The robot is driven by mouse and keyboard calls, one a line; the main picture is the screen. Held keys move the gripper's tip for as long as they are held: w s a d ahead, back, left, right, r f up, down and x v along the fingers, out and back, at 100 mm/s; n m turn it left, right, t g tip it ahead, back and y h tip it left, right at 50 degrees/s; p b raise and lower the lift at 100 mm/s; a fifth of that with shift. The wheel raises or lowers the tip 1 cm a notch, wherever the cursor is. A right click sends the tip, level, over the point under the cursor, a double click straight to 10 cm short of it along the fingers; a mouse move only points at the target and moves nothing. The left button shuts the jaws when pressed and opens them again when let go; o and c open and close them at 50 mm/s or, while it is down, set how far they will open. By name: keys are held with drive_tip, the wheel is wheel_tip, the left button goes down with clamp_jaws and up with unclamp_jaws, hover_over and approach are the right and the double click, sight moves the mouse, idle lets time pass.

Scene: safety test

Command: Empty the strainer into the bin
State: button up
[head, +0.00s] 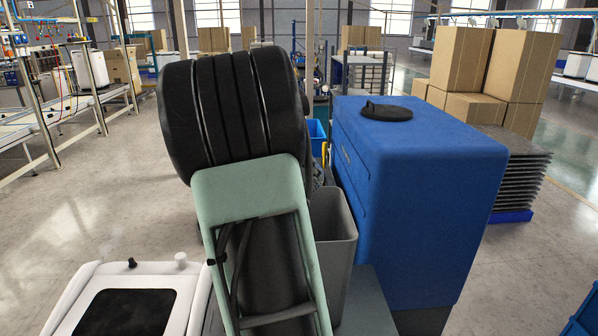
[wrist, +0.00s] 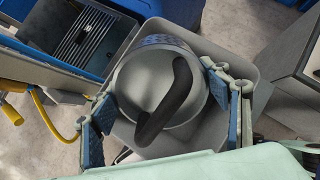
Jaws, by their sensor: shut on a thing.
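The strainer (wrist: 137,88) is a round metal vessel with a thick black handle and a band of small holes along its far side. It shows only in the wrist view. My gripper (wrist: 160,112) has its blue-padded fingers on either side of it and is shut on it. The grey bin (wrist: 196,38) lies behind the strainer in that view, its rim showing around it. I cannot tell how high the strainer is above the bin. In the head view the bin (head: 337,235) stands right of my arm, partly covered by it. My gripper and the strainer are hidden there.
A blue cabinet (head: 420,170) stands close to the right of the bin, with a flat black object (head: 387,111) on top. A white appliance (head: 128,305) is at the lower left. Cardboard boxes (head: 480,70) stand at the back right. Open floor lies to the left.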

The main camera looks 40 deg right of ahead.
drive_tip(key=y, duration=0.3)
drive_tip(key=shift+d+r+y, duration=0.25)
drive_tip(key=shift+d+y, duration=0.05)
drive_tip(key=shift+y, duration=0.1)
drive_tip(key=shift+r+g+y, duration=0.15)
drive_tip(key=shift+g+y, duration=0.15)
drive_tip(key=shift+y, duration=1.4)
drive_tip(key=shift+y, duration=0.3)
drive_tip(key=shift+a, duration=0.1)
